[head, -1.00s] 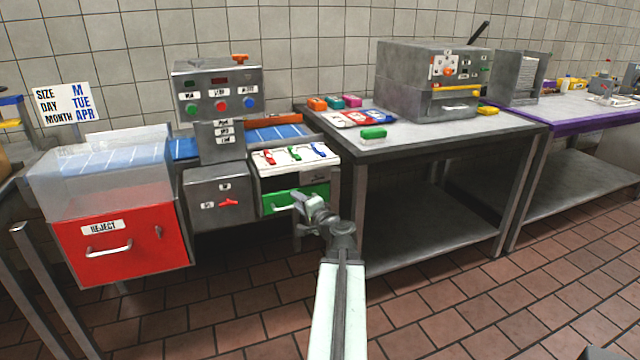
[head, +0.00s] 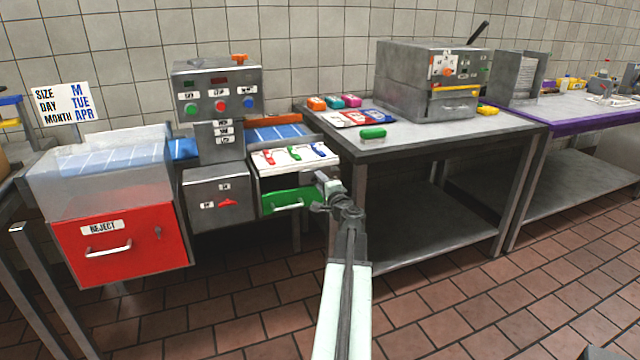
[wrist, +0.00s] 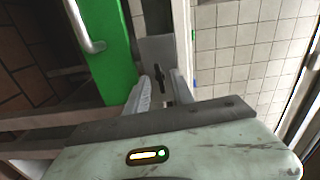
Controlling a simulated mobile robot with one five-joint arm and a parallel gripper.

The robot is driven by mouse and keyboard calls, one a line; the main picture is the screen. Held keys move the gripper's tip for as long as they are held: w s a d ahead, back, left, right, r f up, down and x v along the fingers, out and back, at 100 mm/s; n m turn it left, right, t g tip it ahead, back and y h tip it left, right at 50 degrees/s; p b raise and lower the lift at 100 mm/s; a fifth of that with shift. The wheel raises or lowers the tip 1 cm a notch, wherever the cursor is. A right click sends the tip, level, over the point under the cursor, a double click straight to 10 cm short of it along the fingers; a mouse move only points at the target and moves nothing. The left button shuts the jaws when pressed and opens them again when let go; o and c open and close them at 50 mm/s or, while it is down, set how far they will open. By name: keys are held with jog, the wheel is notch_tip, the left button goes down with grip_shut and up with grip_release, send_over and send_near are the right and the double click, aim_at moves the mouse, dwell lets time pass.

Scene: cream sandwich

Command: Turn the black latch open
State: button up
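The black latch (wrist: 157,74) is a small dark bar on a grey plate (wrist: 156,47) beside the green drawer (wrist: 103,42) in the wrist view. It points roughly along the view, towards my gripper. My gripper (wrist: 162,86) is open, its two pale fingers apart, one on each side of the latch's line. I cannot tell whether they touch it. In the head view my gripper (head: 325,188) is at the right end of the green drawer (head: 291,200), and the latch cannot be made out there.
A white panel (head: 273,163) with red, green and blue clips is above the green drawer. A red reject bin (head: 120,220) stands at the left. A steel table (head: 440,135) with a machine (head: 395,75) stands to the right. The tiled floor in front is clear.

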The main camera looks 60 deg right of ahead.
grip_shut()
jog(key=shift+m, duration=0.5)
grip_release()
jog(key=shift+s, duration=0.1)
